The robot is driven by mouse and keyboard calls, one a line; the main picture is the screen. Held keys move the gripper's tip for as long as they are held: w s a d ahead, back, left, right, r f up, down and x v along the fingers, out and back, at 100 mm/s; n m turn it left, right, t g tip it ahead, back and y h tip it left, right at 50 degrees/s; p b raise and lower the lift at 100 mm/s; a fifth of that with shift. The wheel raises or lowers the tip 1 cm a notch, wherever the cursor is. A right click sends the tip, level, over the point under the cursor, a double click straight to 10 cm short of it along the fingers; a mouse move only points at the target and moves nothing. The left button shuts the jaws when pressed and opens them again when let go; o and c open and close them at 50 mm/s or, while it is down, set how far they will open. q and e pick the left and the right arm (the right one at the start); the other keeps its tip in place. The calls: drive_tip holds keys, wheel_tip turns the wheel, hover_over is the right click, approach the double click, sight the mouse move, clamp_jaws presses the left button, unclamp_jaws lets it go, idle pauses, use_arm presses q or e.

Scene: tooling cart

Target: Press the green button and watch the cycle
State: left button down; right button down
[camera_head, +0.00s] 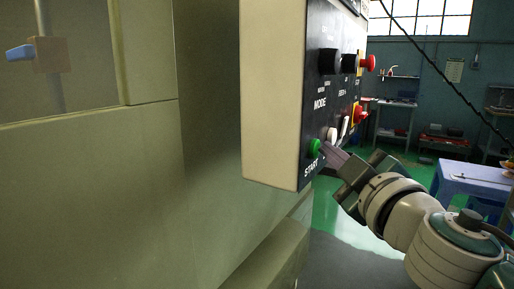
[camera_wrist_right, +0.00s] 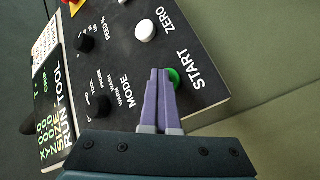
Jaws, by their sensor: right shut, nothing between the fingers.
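The green START button (camera_head: 314,147) is at the lower front corner of the control panel (camera_head: 316,100) in the head view. In the right wrist view the green button (camera_wrist_right: 173,77) shows partly behind the fingertips. My right gripper (camera_head: 325,151) is shut and empty, its fingertips right at the button; I cannot tell whether they press it. In the wrist view the right gripper (camera_wrist_right: 160,74) shows two purple fingers together. My left gripper is not in view.
A white button (camera_wrist_right: 146,31) marked ZERO and black knobs (camera_wrist_right: 97,105) sit close to the green button. Red buttons (camera_head: 367,63) stick out higher on the panel. The large machine body (camera_head: 90,190) fills the left. A blue table (camera_head: 470,180) stands at the right.

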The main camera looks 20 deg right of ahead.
drive_tip(key=shift+s+a+r, duration=0.1)
drive_tip(key=shift+a, duration=0.05)
drive_tip(key=shift+s+d, duration=0.5)
drive_tip(key=shift+s, duration=0.1)
drive_tip(key=shift+s+d, duration=1.7)
drive_tip(key=shift+s, duration=0.2)
idle(5.3)
